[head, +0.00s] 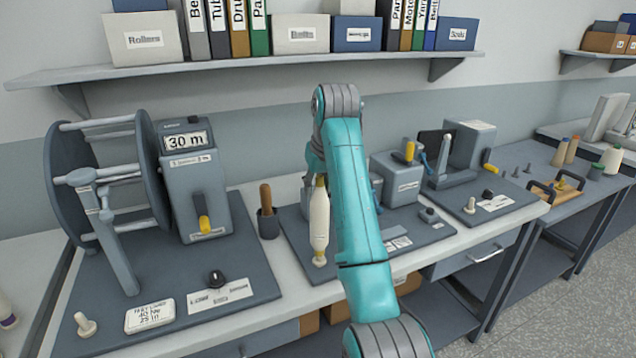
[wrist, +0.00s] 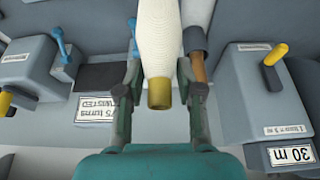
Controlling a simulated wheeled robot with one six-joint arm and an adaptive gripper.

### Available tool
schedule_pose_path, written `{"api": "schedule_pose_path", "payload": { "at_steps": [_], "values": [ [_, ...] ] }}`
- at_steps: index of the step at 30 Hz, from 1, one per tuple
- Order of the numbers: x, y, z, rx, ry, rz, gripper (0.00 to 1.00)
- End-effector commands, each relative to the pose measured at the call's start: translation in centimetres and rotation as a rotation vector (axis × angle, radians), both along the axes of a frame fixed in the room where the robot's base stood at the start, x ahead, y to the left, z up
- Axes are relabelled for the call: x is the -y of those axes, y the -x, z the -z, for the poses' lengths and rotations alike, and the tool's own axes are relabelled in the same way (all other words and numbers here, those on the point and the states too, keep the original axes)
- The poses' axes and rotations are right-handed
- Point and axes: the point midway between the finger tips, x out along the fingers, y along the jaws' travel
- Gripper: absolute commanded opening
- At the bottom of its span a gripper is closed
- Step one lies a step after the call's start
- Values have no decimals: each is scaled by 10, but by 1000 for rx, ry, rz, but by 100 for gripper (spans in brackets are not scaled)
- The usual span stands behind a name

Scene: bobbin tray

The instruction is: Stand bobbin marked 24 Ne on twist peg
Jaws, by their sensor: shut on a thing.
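A cream-white bobbin (head: 319,222) with a yellow tube end is held upright by my gripper (head: 316,178) over the middle station's board. In the wrist view, the fingers (wrist: 158,78) close on both sides of the bobbin (wrist: 160,45), near its yellow end. My gripper is shut on it. No count mark is readable on it. A small pale peg-like piece (head: 319,262) shows right below the bobbin's lower end; I cannot tell whether they touch. The twist station's grey box (head: 397,178) stands behind at right, partly hidden by my arm.
The reel machine (head: 195,180) reading 30 m stands at left. A dark holder (head: 268,224) with a wooden handle stands close left of the bobbin. Another station (head: 470,150) is at right. Several bobbins (head: 572,150) stand on the far-right bench. A shelf (head: 250,66) runs above.

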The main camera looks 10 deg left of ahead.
Motion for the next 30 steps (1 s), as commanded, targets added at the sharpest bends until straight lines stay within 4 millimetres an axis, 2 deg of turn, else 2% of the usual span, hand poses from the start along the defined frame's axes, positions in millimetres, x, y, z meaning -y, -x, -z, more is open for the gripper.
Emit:
{"api": "schedule_pose_path", "payload": {
  "at_steps": [25,26,29,30],
  "values": [
    [0,0,22,1,-1,0,0],
    [0,0,22,1,-1,0,38],
    [0,0,22,1,-1,0,64],
    [0,0,22,0,0,0,65]
  ]
}}
